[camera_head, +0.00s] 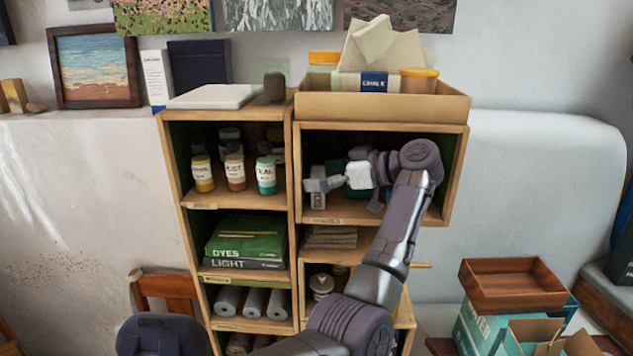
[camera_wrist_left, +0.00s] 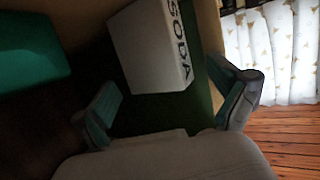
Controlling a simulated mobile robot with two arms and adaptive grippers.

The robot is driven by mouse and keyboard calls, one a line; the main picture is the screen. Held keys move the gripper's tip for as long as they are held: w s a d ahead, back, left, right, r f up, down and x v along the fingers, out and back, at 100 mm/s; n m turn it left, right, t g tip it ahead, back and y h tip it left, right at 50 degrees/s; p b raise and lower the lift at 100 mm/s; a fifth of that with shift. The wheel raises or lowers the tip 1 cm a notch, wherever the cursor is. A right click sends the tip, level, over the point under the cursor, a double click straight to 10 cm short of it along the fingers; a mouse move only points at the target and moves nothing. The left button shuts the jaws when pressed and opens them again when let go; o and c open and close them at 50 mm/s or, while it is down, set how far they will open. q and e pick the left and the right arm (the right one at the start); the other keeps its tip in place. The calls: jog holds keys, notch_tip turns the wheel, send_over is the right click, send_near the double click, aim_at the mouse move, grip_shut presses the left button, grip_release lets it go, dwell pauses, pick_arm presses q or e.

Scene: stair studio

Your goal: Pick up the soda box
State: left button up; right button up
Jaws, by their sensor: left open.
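The soda box is a pale box with dark letters "SODA" in the left wrist view (camera_wrist_left: 150,48). In the head view it is a narrow light box (camera_head: 318,201) at the left of the upper right shelf compartment, partly covered by my gripper. My left gripper (camera_head: 347,194) reaches into this compartment from the right. In the left wrist view its fingers (camera_wrist_left: 172,95) are spread wide, with the box ahead of and between them. I see no contact with the box. My right gripper is not in view.
A green box (camera_wrist_left: 32,50) lies left of the soda box in the left wrist view. The wooden shelf (camera_head: 293,215) has a divider close beside the soda box. Several bottles (camera_head: 235,168) stand in the left compartment. A wide wooden tray (camera_head: 385,108) sits on top.

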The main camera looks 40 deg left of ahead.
pick_arm(q)
jog(key=shift+d, duration=0.25)
jog(key=shift+c, duration=2)
jog(key=c, duration=0.9)
jog(key=shift+o, duration=0.2)
jog(key=shift+r, duration=0.25)
